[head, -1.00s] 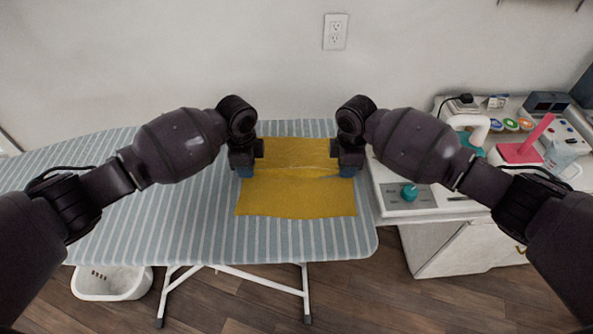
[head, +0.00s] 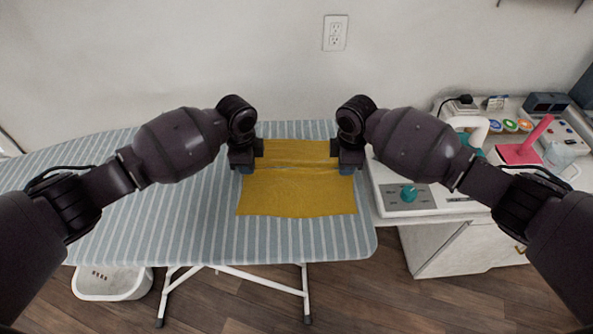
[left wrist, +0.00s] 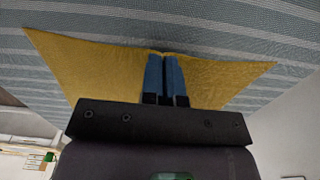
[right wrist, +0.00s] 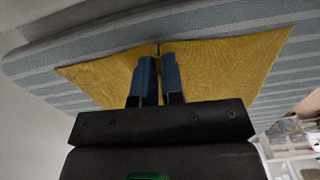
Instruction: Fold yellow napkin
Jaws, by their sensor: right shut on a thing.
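The yellow napkin (head: 297,197) lies on the striped ironing board, with a raised crease running across it between my two grippers. My left gripper (head: 246,170) is at its left edge. In the left wrist view its blue fingers (left wrist: 166,56) are together, with the napkin's edge (left wrist: 215,75) pinched at their tips. My right gripper (head: 346,170) is at the right edge. In the right wrist view its blue fingers (right wrist: 159,50) are shut on the napkin's edge (right wrist: 225,65). The grippers partly hide the napkin's sides in the head view.
The ironing board (head: 160,220) has free room to the left and in front of the napkin. A white sewing cabinet (head: 455,240) with a teal knob (head: 409,193) stands close on the right. A white basket (head: 112,283) is on the floor.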

